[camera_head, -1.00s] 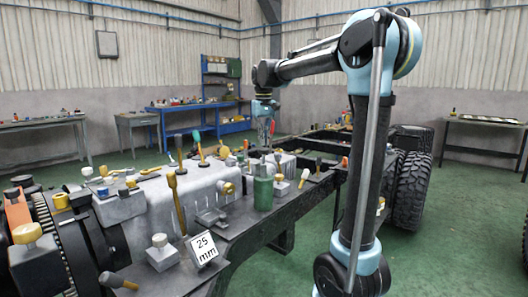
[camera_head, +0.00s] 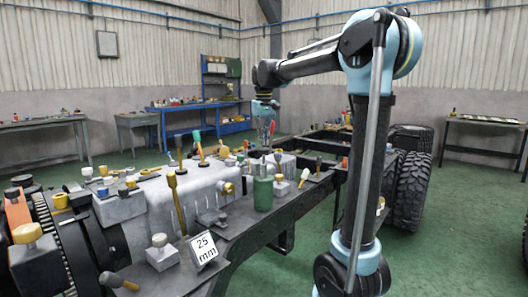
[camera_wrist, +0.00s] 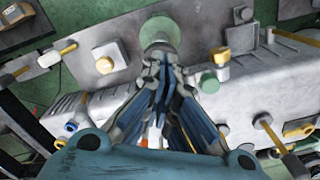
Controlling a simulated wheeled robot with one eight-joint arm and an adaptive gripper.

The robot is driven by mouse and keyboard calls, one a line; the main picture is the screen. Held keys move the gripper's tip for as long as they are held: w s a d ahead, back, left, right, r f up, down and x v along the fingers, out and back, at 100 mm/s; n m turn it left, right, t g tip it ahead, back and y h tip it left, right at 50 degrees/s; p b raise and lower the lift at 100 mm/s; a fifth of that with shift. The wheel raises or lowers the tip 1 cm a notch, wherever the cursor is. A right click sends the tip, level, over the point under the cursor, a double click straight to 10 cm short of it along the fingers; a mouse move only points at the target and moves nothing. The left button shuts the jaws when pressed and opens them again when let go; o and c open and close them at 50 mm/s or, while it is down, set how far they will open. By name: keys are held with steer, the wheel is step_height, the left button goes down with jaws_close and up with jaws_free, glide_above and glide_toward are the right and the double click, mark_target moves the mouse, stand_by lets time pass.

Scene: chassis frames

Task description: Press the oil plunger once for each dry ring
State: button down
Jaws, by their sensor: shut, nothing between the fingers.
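A green bottle (camera_head: 263,193) with a narrower grey top stands upright on the dark chassis deck; I take it for the oil plunger. My gripper (camera_head: 268,142) is above it in the head view, with the fingers pointing down and a visible gap to the bottle. In the wrist view my gripper (camera_wrist: 160,68) has its fingers together and empty. A round green-topped thing (camera_wrist: 157,30) with a grey part shows just past the fingertips there, partly hidden by them. I cannot make out any dry rings for certain.
A "25 mm" sign (camera_head: 203,248) and a grey block with a knob (camera_head: 161,253) stand on the near deck edge. Several upright tools with handles crowd the grey engine housing (camera_head: 205,190). Green floor (camera_head: 290,262) is open at the right of the chassis.

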mark_target(264, 149)
steer(key=shift+f, duration=0.15)
steer(key=shift+f, duration=1.9)
steer(key=shift+r, duration=0.1)
steer(key=shift+r, duration=3.65)
steer(key=shift+r, duration=0.15)
steer(key=shift+f, duration=1.85)
steer(key=shift+f, duration=0.15)
